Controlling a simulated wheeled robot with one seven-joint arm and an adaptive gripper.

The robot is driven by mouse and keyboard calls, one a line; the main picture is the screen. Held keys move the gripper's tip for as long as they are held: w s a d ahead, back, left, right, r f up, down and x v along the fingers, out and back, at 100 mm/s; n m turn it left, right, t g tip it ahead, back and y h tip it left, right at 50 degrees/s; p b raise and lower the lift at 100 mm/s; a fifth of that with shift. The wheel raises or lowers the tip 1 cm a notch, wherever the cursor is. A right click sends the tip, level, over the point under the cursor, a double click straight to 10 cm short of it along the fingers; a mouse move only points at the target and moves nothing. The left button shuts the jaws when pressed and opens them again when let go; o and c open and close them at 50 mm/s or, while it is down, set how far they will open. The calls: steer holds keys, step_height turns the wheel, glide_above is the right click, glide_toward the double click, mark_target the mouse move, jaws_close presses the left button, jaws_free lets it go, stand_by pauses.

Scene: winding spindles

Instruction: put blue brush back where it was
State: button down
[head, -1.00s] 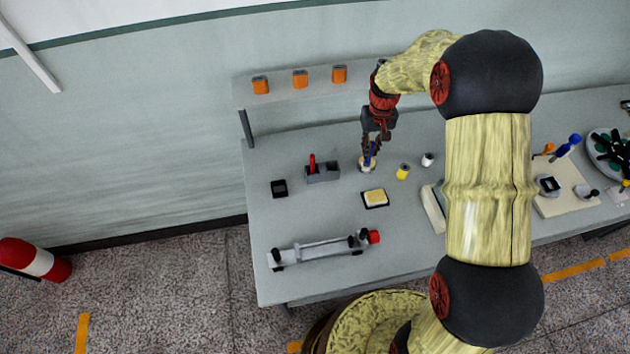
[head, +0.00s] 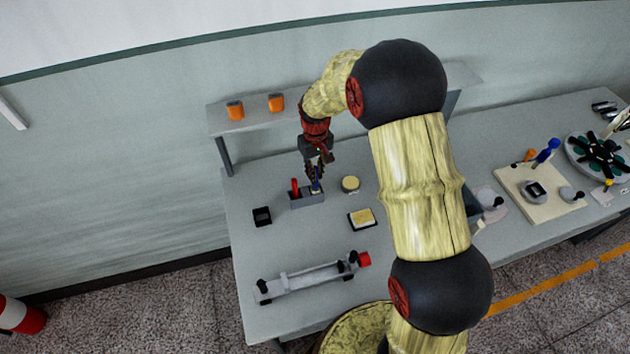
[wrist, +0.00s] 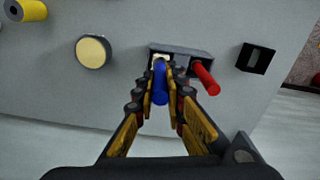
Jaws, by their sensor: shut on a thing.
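My gripper (head: 315,172) is shut on the blue brush (head: 316,186), whose blue handle (wrist: 160,84) stands between the fingers in the wrist view. The brush is over the grey holder block (head: 306,201), at the side beside the red-handled tool (head: 295,188). In the wrist view the holder (wrist: 187,53) shows behind the fingertips, with the red handle (wrist: 206,78) to the right. A pale patch, perhaps the brush's lower end, shows at the fingertips. The fingers hide whether the brush is inside the holder's slot.
A round pot with a pale yellow top (head: 350,184) stands right of the holder. A black square box (head: 262,216) is to its left.

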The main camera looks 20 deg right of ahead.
steer(key=shift+f, duration=1.65)
steer(key=shift+f, duration=0.15)
steer(key=c, duration=1.9)
jaws_free()
steer(key=shift+o, duration=0.3)
